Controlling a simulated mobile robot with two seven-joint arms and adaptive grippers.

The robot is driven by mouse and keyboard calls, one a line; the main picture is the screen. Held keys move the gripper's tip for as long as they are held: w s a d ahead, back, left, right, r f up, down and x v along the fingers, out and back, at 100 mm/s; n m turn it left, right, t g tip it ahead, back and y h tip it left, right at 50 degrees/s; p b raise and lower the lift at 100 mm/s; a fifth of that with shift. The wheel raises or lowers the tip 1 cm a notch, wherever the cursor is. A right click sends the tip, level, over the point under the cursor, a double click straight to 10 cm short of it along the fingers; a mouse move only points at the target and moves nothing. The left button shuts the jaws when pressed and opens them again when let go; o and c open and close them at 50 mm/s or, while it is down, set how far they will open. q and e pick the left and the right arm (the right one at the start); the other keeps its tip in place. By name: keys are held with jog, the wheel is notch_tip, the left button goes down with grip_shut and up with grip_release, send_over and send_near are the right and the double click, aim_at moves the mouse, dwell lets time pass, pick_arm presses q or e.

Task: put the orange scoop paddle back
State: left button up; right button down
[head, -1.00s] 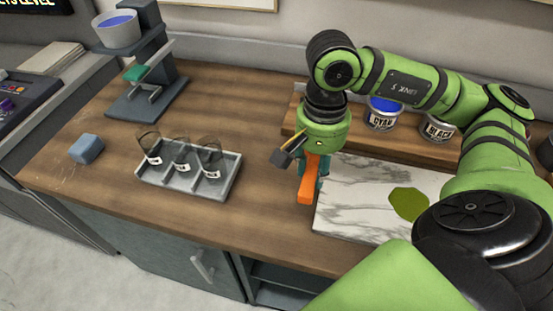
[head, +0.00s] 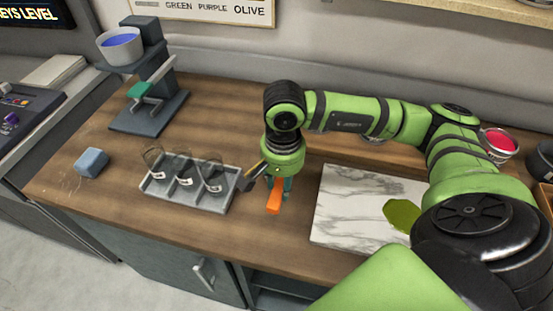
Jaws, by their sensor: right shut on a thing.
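The orange scoop paddle (head: 274,200) hangs below my right gripper (head: 278,184), which is shut on it. The paddle points down toward the wooden counter (head: 250,232), in the gap between the grey tray and the marble slab. I cannot tell whether its lower end touches the counter. The gripper and wrist hide the paddle's upper part. My left gripper is not in view.
A grey tray (head: 212,202) with 3 glass cups stands left of the paddle. A marble slab (head: 345,210) with an olive patch (head: 402,215) lies to the right. A blue block (head: 91,162) and a grey stand (head: 150,113) are farther left. A red-filled tub (head: 499,143) stands at right.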

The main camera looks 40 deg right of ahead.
aim_at(277, 186)
jog(key=shift+w+a+f, duration=0.4)
jog(key=shift+w+a, duration=0.05)
notch_tip(277, 186, down, 3)
jog(key=shift+f+p, duration=0.15)
jog(key=shift+p, duration=0.75)
jog(key=shift+d+f, duration=0.1)
jog(key=shift+f, duration=0.25)
jog(key=c, duration=0.8)
grip_release()
jog(key=shift+c, duration=0.2)
notch_tip(277, 186, up, 11)
jog(key=b, duration=0.3)
jog(key=shift+f, duration=0.15)
jog(key=shift+s+r+b, duration=0.1)
jog(key=shift+r+b, duration=0.2)
jog(key=shift+r, duration=0.4)
